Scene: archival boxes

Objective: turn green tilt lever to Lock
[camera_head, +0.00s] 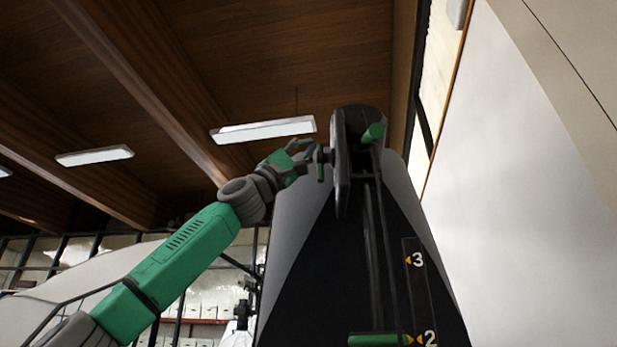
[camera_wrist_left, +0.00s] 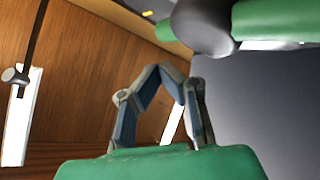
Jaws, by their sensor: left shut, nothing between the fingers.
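A tall dark machine head (camera_head: 342,165) stands above a column. I cannot read a Lock mark or tell which green part is the tilt lever. A green bar (camera_wrist_left: 278,18) and a rounded grey part (camera_wrist_left: 203,24) show above and right of the fingertips. My right gripper is out of view.
The black column (camera_head: 310,265) carries a scale with 3 and 2, and a green handle (camera_head: 375,340) sits low by the 2. A pale wall (camera_head: 520,200) fills the right. Ceiling lamps (camera_head: 262,130) hang behind.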

